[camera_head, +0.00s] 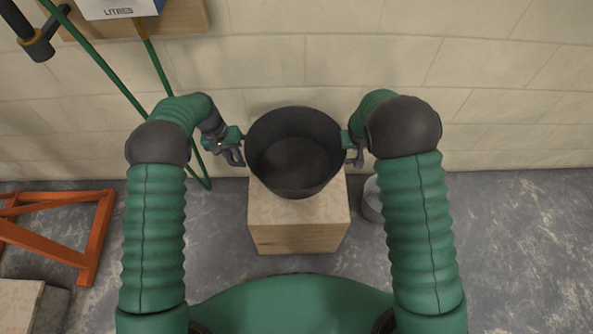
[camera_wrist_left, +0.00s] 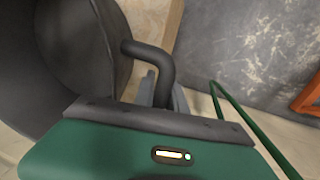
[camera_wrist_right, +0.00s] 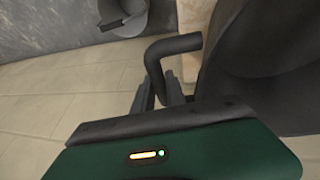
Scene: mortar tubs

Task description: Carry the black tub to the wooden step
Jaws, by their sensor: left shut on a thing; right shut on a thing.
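The black tub (camera_head: 295,152) is upright and looks empty in the head view. It overlaps the back part of the wooden step (camera_head: 300,238); I cannot tell whether it rests on the step or hangs just above it. My left gripper (camera_head: 236,150) is shut on the tub's left handle, a dark bent bar that shows in the left wrist view (camera_wrist_left: 158,62). My right gripper (camera_head: 352,150) is shut on the opposite handle, which shows in the right wrist view (camera_wrist_right: 165,58). The tub's wall hides part of the step.
A pale block wall (camera_head: 480,90) stands close behind the tub. A grey bucket (camera_head: 371,202) is on the floor right of the step. Floor at right is clear.

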